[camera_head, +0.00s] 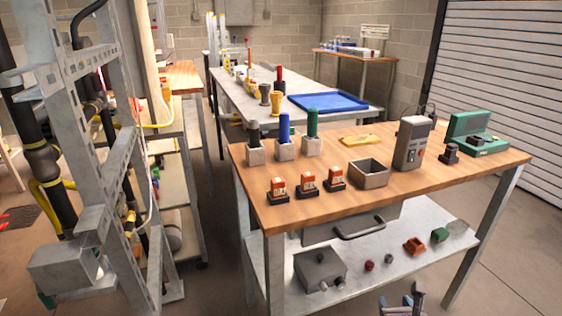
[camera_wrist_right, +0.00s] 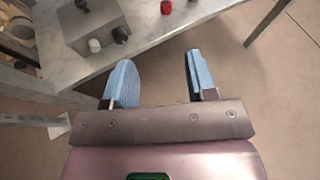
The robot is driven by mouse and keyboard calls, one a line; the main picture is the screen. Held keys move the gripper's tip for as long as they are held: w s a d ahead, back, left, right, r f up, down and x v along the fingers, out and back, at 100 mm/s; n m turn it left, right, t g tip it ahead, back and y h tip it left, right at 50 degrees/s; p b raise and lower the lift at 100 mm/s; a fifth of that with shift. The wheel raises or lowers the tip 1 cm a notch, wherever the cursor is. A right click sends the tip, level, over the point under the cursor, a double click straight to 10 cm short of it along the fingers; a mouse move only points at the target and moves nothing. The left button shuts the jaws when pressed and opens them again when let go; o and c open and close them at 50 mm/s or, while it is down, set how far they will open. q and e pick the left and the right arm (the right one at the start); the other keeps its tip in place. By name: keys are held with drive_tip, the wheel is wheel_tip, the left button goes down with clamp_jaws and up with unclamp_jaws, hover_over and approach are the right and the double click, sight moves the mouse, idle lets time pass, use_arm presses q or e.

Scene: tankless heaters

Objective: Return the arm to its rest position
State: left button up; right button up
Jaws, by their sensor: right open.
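My right gripper (camera_head: 403,304) shows at the bottom edge of the head view, in front of the lower shelf of the wooden-topped table. In the right wrist view the right gripper (camera_wrist_right: 158,82) has its two blue fingers wide apart. Nothing is between them except floor and the shelf edge behind. The rest of the right arm is out of the head view. My left gripper shows in neither view.
The wooden-topped table (camera_head: 450,172) holds several tools, a metal bin (camera_head: 369,173) and a green case (camera_head: 478,133). Its lower shelf (camera_head: 385,268) carries a grey box (camera_head: 320,270) and small parts. A metal rack (camera_head: 90,130) stands left. Floor is clear at right.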

drive_tip(key=s+d+f+m+g+y, duration=0.1)
drive_tip(key=s+d+f+m+g, duration=0.1)
drive_tip(key=s+m, duration=1.1)
drive_tip(key=s+d+f+m+g+y, duration=0.1)
drive_tip(key=s+d+f+m+g, duration=0.15)
drive_tip(key=s+m, duration=1)
drive_tip(key=s+r+m, duration=0.3)
drive_tip(key=s+r, duration=0.1)
drive_tip(key=s, duration=0.8)
drive_tip(key=shift+a+m, duration=2.65)
drive_tip(key=shift+a, duration=0.2)
use_arm(q)
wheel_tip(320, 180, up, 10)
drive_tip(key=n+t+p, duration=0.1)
drive_tip(key=p, duration=1.2)
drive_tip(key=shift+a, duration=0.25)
use_arm(e)
wheel_tip(320, 180, up, 10)
drive_tip(key=m+t, duration=0.1)
drive_tip(key=shift+w+d+t+h, duration=0.35)
drive_tip(key=shift+h, duration=0.05)
